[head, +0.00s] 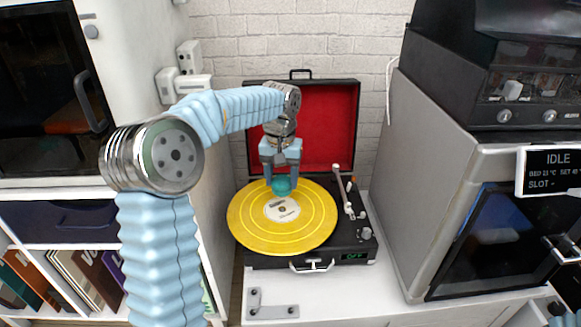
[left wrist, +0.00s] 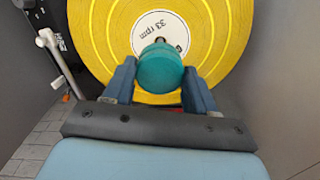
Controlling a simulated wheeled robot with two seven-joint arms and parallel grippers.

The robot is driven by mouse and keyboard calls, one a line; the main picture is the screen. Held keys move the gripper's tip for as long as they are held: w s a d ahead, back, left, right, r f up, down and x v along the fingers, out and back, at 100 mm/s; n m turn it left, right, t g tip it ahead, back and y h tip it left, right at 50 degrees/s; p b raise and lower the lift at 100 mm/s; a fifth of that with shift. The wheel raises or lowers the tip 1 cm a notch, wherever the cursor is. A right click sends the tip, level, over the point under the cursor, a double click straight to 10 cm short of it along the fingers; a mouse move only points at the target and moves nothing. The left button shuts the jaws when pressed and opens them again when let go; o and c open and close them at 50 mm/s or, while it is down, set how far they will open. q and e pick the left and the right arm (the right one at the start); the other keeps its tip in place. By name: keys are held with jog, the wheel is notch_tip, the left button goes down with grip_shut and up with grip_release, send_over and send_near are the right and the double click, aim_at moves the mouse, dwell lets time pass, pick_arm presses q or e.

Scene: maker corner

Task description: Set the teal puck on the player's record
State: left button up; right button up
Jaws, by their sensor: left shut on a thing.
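The teal puck (head: 282,186) is between the fingers of my left gripper (head: 281,177), which is shut on it. The player's record (head: 252,230) is yellow with a white centre label and lies flat on the record player (head: 283,262). In the left wrist view the puck (left wrist: 160,70) shows between the two fingers of the left gripper (left wrist: 160,84). It covers part of the record's label there, and the record (left wrist: 102,40) fills the area behind it. Whether the puck touches the record or hangs just above it, I cannot tell. My right gripper is not clearly visible.
The player's red-lined lid (head: 325,125) stands open behind the record. The tonearm (head: 345,192) is at the record's right side. A grey machine (head: 430,180) stands close on the right, and a white cabinet (head: 150,60) on the left. A metal bracket (head: 270,309) lies in front.

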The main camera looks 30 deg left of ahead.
pick_arm(q)
jog(key=shift+f+b, duration=2.5)
jog(key=shift+f, duration=0.35)
jog(key=shift+s+p, duration=0.15)
jog(key=shift+p, duration=0.25)
jog(key=shift+f+b, duration=0.45)
jog(key=shift+f, duration=0.15)
jog(key=o, duration=0.9)
